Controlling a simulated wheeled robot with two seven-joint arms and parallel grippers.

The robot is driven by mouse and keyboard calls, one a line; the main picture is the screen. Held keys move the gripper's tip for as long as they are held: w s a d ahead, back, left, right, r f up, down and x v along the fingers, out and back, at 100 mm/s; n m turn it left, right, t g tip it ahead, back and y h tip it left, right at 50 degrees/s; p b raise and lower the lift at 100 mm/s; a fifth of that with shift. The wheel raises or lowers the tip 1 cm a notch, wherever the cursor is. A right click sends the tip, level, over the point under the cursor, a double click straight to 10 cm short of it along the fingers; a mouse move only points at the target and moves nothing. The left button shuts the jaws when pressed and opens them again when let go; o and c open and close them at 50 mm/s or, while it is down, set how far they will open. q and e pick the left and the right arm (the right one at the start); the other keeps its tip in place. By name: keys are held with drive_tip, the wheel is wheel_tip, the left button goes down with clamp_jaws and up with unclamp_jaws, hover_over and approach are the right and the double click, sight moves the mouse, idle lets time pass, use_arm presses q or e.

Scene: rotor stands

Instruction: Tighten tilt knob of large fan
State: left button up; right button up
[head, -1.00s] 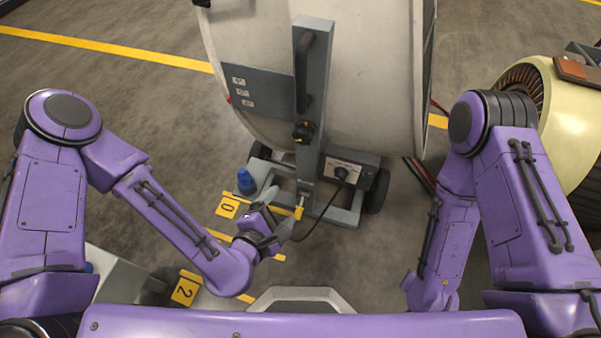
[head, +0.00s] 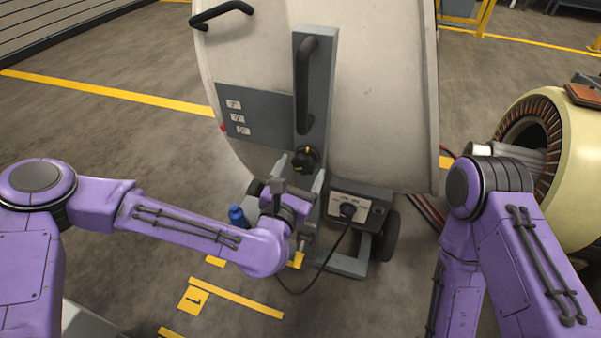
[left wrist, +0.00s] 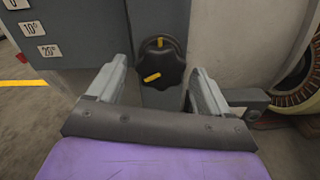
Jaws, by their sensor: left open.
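The large fan (head: 370,90) has a big pale round housing on a grey wheeled stand. Its black tilt knob (head: 305,159) with a yellow mark sits on the grey upright post, below a black handle. In the left wrist view the knob (left wrist: 160,70) shows lobes, a yellow pointer and a second yellow mark above it. My left gripper (head: 302,171) is open, its fingers pointing at the knob. In the left wrist view the fingers (left wrist: 160,88) stand on either side of the knob, apart from it. My right gripper is out of view; only the right arm shows.
An angle plate (head: 255,112) is beside the post. A control box (head: 350,209) with a cable and a blue item (head: 238,216) are low on the stand. A cream rotor housing (head: 575,140) stands at right. Yellow lines mark the floor.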

use_arm(q)
drive_tip(key=c, duration=1.1)
drive_tip(key=shift+o, duration=0.2)
drive_tip(key=shift+m, duration=0.4)
drive_tip(key=m+p, duration=0.1)
drive_tip(key=m, duration=0.3)
drive_tip(key=shift+r+m, duration=0.1)
drive_tip(key=shift+m, duration=0.3)
drive_tip(key=m+p, duration=0.1)
drive_tip(key=m, duration=0.4)
drive_tip(key=m+p, duration=0.1)
drive_tip(key=m, duration=0.5)
drive_tip(key=shift+m+p, duration=0.3)
drive_tip(key=shift+m, duration=0.1)
drive_tip(key=m+p, duration=0.1)
drive_tip(key=m, duration=0.4)
drive_tip(key=shift+m, duration=0.3)
